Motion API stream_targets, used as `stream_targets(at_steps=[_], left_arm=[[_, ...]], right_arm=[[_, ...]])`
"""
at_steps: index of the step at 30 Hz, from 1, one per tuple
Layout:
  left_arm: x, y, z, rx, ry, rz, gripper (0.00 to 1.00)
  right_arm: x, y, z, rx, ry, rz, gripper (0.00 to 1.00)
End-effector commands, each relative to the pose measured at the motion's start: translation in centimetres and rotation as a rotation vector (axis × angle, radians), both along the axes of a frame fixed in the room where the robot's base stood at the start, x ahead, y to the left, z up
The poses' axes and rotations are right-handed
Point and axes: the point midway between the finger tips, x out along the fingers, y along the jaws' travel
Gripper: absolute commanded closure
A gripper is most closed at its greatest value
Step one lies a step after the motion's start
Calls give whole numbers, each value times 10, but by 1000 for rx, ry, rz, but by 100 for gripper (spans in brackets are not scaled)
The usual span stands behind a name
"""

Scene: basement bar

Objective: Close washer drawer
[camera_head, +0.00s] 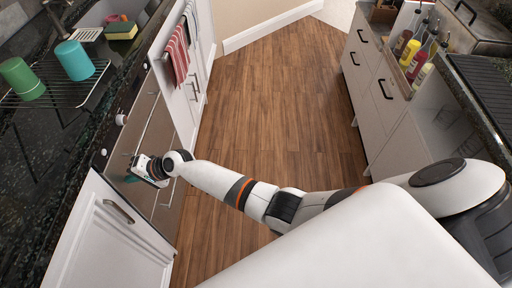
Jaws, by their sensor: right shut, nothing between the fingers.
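The washer (160,135) is built in under the dark counter on the left, with a dark front and pale vertical trim. Its front looks about in line with the white cabinet beside it. I cannot clearly tell whether a drawer gap is there. My right arm reaches across the aisle from the lower right. My right gripper (136,170) is shut and empty at the lower part of the washer front, close to or touching it; contact is unclear. The gripper and wrist hide part of that front. My left gripper is not in view.
A white cabinet (115,240) with a handle stands nearer than the washer. A red striped towel (178,55) hangs beyond it. A rack (62,94) with cups is on the left counter. Wood floor (275,110) is free between the left and right (375,85) cabinets.

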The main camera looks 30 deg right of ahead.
Motion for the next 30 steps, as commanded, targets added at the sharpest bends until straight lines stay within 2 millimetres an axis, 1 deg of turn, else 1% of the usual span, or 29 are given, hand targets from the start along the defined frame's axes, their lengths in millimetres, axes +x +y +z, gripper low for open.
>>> stream_targets(at_steps=[7,25,30], left_arm=[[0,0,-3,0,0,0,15],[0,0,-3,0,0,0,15],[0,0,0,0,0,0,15]], right_arm=[[5,6,1,0,-2,-1,100],[6,8,4,6,-8,-2,100],[4,7,5,6,-7,-2,100]])
